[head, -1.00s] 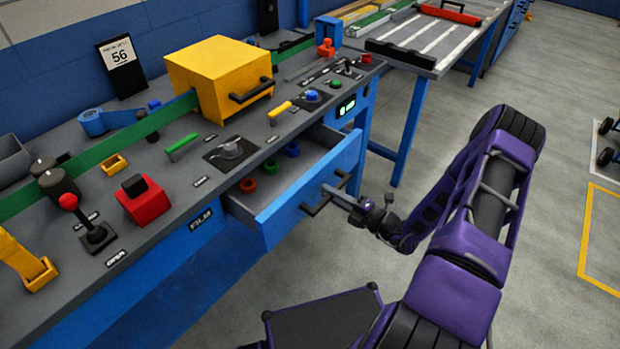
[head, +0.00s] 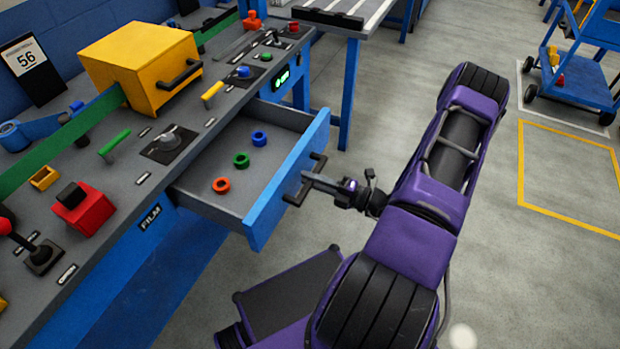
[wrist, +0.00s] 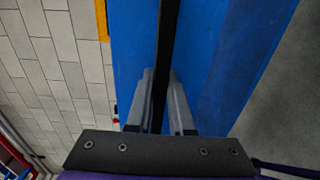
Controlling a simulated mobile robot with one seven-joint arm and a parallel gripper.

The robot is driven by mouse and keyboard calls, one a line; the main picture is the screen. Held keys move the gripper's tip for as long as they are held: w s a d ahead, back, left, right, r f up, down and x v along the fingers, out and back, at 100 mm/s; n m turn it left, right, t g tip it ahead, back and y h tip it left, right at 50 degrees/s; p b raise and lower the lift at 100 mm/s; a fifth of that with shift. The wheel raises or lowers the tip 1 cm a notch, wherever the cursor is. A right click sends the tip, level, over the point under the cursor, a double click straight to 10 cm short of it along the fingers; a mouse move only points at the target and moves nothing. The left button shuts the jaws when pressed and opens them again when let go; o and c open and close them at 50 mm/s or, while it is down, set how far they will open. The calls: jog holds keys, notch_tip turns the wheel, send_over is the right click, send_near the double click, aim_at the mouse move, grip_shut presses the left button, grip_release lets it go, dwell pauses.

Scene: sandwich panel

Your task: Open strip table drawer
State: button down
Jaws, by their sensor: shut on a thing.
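The drawer (head: 284,190) with a blue front stands pulled well out from the workbench in the head view. My gripper (head: 311,180) is shut on this handle. In the wrist view the two grey fingers (wrist: 160,105) close on either side of the dark handle bar (wrist: 168,40), with the blue drawer front behind. The fingers hide part of the handle.
The workbench carries a yellow box (head: 140,68), a red block with a black button (head: 82,208) and several levers. Another table (head: 340,15) stands beyond it. A blue cart (head: 585,65) is at the far right. Open floor lies right of my arm.

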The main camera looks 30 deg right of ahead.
jog(key=c, duration=0.8)
grip_release()
jog(key=v, duration=1.7)
jog(key=shift+s+d, duration=0.15)
